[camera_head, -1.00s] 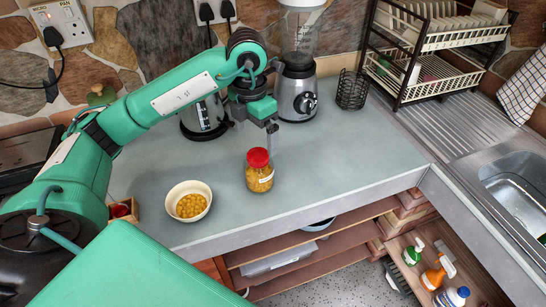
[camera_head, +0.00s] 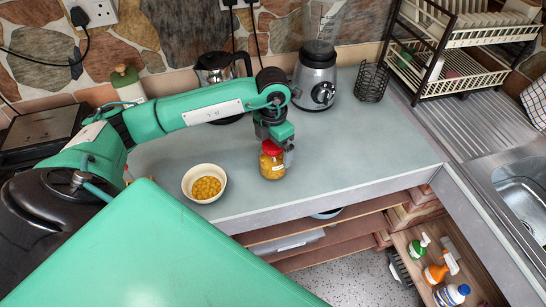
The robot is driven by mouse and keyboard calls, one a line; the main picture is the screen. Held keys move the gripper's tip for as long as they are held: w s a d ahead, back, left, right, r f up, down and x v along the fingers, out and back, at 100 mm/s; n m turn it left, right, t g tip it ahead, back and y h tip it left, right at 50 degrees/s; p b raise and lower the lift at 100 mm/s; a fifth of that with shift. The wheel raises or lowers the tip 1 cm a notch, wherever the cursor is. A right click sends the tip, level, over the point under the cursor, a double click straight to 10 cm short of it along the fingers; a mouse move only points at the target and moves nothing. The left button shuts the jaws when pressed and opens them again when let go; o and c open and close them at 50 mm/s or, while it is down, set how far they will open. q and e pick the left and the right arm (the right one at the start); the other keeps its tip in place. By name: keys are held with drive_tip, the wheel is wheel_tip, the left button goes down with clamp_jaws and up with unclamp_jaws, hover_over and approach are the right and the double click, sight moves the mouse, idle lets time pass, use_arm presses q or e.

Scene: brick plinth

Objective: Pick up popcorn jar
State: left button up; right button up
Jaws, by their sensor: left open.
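The popcorn jar (camera_head: 272,164) is a clear jar of yellow kernels with a red lid. It stands upright on the grey counter, near the front edge. My left gripper (camera_head: 277,152) is open and points down over the jar. The gripper covers part of the red lid. My right gripper is not in view.
A cream bowl of yellow kernels (camera_head: 205,184) stands left of the jar. A blender (camera_head: 315,75), a kettle (camera_head: 222,68) and a wire basket (camera_head: 372,83) stand behind. A dish rack (camera_head: 450,70) and sink (camera_head: 522,190) lie right. The counter right of the jar is clear.

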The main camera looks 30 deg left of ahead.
use_arm(q)
wheel_tip(320, 180, down, 2)
drive_tip(key=shift+f, duration=0.25)
drive_tip(key=shift+w, duration=0.1)
drive_tip(key=c, duration=1.5)
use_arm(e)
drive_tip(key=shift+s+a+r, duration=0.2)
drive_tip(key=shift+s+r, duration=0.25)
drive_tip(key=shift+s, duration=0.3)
use_arm(q)
drive_tip(key=shift+r, duration=0.65)
wheel_tip(320, 180, up, 12)
drive_tip(key=b, duration=0.3)
drive_tip(key=shift+f, duration=0.1)
drive_tip(key=shift+r, duration=3.5)
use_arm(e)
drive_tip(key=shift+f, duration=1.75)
